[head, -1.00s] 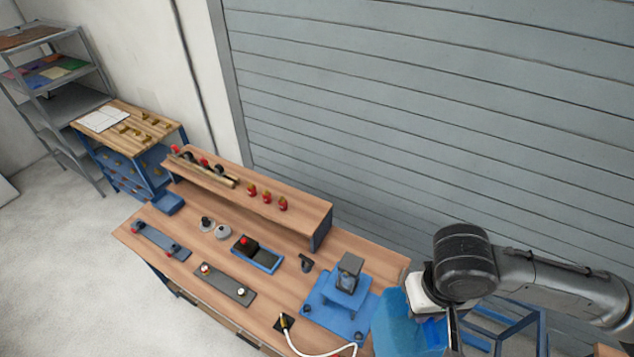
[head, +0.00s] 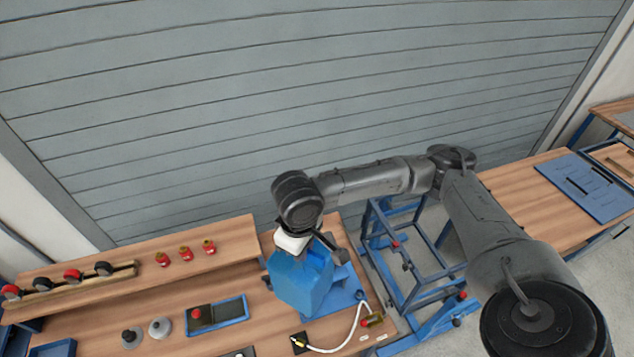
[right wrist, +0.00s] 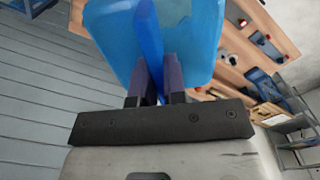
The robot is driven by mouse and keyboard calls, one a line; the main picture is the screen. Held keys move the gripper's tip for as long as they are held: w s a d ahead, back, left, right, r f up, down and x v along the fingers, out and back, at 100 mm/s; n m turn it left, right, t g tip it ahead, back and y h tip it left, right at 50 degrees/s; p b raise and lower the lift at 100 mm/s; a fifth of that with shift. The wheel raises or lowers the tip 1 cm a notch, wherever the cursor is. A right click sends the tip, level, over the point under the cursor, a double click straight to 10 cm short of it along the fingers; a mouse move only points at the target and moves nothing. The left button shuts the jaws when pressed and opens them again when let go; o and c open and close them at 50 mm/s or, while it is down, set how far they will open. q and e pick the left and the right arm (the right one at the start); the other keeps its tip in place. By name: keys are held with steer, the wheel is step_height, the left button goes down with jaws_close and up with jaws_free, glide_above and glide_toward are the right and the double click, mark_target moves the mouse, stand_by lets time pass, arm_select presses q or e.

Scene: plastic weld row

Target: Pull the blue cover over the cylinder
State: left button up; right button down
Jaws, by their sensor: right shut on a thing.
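The blue cover (head: 302,283) hangs below my right gripper (head: 292,245) at the right part of the wooden workbench. In the right wrist view, my right gripper (right wrist: 154,85) is shut on a folded blue strip of the cover (right wrist: 195,40). In the head view the cover hangs in front of a blue base plate (head: 343,297) and hides most of the device on it. I cannot make out the cylinder; it may be hidden by the cover. My left gripper is not in view.
A white hose (head: 340,348) runs along the bench in front of the base plate. A blue metal frame (head: 408,262) stands on the floor right of the bench. Red and black parts (head: 185,254) stand on the raised shelf. Another bench (head: 545,195) is at the right.

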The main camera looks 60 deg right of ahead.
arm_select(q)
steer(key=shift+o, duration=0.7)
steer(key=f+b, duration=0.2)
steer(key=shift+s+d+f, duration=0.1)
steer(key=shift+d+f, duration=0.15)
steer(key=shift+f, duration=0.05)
arm_select(e)
steer(key=s+d+f+n+b, duration=0.2)
steer(key=s+d, duration=0.1)
steer(key=d, duration=1.5)
steer(key=w+d+r+n+b, duration=0.1)
steer(key=w+r+n+b, duration=0.25)
steer(key=w+n, duration=0.45)
arm_select(q)
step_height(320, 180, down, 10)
steer(key=b, duration=0.4)
arm_select(e)
steer(key=shift+d+f, duration=0.15)
steer(key=shift+f, duration=2.1)
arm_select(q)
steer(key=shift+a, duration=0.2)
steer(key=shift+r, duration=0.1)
